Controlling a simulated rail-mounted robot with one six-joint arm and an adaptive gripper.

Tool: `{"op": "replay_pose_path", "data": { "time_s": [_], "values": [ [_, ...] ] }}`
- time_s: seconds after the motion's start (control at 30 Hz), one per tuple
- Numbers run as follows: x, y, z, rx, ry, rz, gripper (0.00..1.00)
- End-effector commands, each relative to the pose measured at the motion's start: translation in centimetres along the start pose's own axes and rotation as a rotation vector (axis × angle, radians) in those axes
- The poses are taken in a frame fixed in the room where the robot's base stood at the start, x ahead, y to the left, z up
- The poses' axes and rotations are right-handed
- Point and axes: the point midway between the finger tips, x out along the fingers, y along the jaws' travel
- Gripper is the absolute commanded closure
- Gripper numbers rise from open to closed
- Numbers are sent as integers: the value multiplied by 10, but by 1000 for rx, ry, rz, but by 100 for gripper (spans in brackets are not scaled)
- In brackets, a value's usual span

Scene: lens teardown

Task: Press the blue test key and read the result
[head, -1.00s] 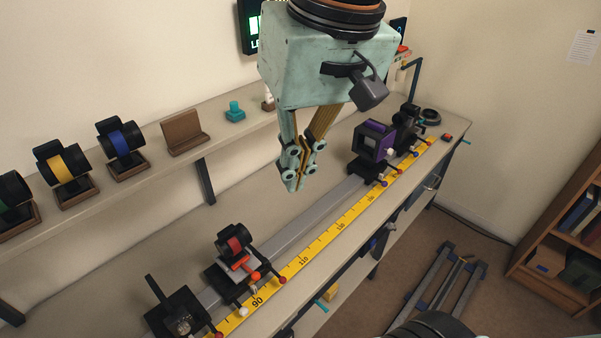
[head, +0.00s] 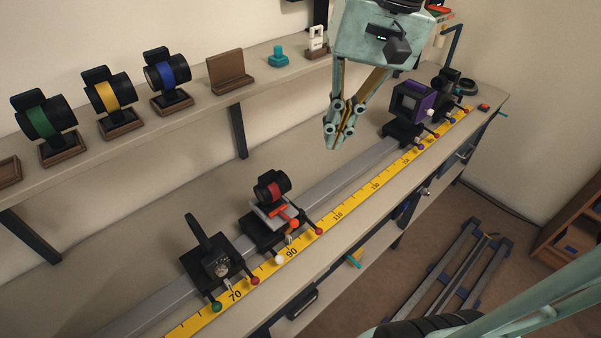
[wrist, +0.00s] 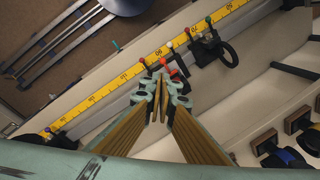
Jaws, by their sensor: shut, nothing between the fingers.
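My gripper (head: 337,142) is shut and empty, pointing down above the bench, between the red-banded lens (head: 271,187) and the purple-framed unit (head: 412,101). Its closed fingertips also show in the wrist view (wrist: 162,76), with the rail and scale beyond them. I cannot make out a blue test key in either view. No readable result shows; the lit display on the wall is out of view.
A yellow scale (head: 334,218) runs along the rail. Green, yellow and blue-banded lenses (head: 167,74) and a teal knob (head: 279,57) stand on the shelf. A red button (head: 484,107) sits at the bench's far end.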

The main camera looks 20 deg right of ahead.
Motion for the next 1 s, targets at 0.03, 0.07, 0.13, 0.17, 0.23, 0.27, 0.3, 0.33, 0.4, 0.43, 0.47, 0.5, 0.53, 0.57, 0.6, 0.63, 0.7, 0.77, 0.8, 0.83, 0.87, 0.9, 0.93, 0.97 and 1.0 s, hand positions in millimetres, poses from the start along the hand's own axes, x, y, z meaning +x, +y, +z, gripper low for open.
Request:
{"op": "replay_pose_path", "data": {
  "time_s": [0.03,0.07,0.13,0.17,0.23,0.27,0.3,0.33,0.4,0.43,0.47,0.5,0.53,0.57,0.6,0.63,0.7,0.77,0.8,0.83,0.87,0.9,0.93,0.97,1.0],
  "values": [
    [5,4,-5,20,-8,-5,100],
    [7,5,-8,29,-11,-8,100],
    [11,8,-15,52,-19,-16,100],
    [13,10,-18,62,-21,-20,100],
    [17,14,-24,86,-29,-28,100],
    [19,15,-26,96,-32,-32,100],
    [22,18,-30,109,-36,-36,100],
    [24,20,-33,120,-39,-40,100],
    [28,24,-39,143,-46,-49,100],
    [30,26,-42,153,-49,-52,100],
    [32,28,-44,164,-52,-56,100],
    [34,30,-48,177,-55,-61,100],
    [36,32,-51,187,-57,-65,100],
    [39,34,-54,198,-60,-69,100],
    [41,37,-57,212,-64,-74,100],
    [43,40,-60,221,-66,-77,100],
    [48,44,-66,245,-73,-87,100],
    [52,49,-71,267,-77,-95,100],
    [55,52,-74,280,-81,-99,100],
    [57,55,-77,290,-83,-103,100],
    [59,57,-79,301,-85,-107,100],
    [62,61,-83,315,-87,-113,100],
    [64,63,-85,326,-90,-117,100],
    [66,66,-88,336,-92,-121,100],
    [69,69,-91,349,-95,-126,100]
  ]
}}
